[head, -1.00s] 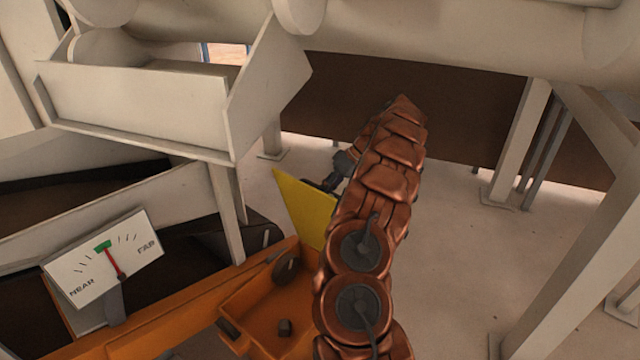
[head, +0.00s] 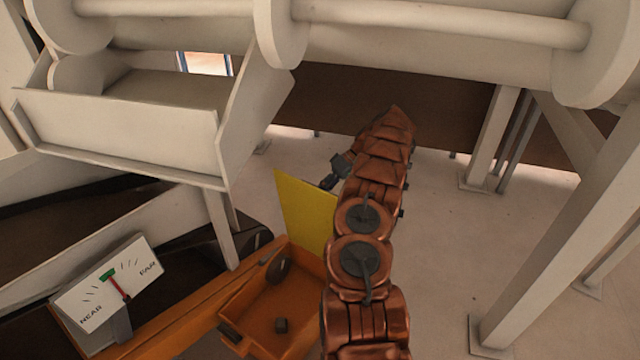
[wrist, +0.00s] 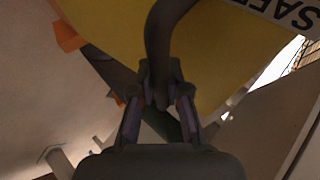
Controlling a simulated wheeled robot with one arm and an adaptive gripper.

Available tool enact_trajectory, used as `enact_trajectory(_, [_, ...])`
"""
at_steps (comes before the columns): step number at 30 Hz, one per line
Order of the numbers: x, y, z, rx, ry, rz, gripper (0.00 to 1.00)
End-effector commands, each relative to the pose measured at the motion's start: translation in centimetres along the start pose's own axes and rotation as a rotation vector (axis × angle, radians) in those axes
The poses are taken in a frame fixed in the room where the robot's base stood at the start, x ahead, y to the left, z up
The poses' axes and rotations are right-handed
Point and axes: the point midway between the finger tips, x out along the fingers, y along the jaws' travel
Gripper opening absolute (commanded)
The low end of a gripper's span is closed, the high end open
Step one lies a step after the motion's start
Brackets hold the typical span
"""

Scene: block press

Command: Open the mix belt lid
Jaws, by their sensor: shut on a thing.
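The yellow lid (head: 303,208) stands raised at the far edge of an orange box (head: 250,305), whose inside shows from above. In the wrist view the lid's yellow face (wrist: 235,55) fills the upper part, with part of a label. A dark curved handle (wrist: 165,35) crosses in front of it. My gripper (wrist: 158,103) is shut on the handle. In the head view my gripper (head: 328,181) is small, behind the lid's right side and partly hidden by my copper arm.
A dial (head: 108,285) marked NEAR and FAR stands at the lower left, its red needle at a green mark. A pale hopper (head: 120,130) hangs at upper left. A pale support leg (head: 535,240) stands at right. Open floor (head: 440,260) lies right of my arm.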

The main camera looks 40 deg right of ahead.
Motion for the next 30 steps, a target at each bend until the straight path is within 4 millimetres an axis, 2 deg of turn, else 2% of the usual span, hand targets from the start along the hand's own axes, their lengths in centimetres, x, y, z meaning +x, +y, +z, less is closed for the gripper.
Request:
enact_trajectory(1, [-0.08, 0.39, 0.51, 0.013, -0.009, -0.002, 0.00])
enact_trajectory(27, [0.10, 0.73, 0.39, 0.014, -0.014, -0.028, 0.00])
enact_trajectory(28, [0.10, 0.73, 0.38, 0.014, -0.014, -0.028, 0.18])
enact_trajectory(30, [0.07, 0.66, 0.29, 0.012, -0.013, -0.028, 0.25])
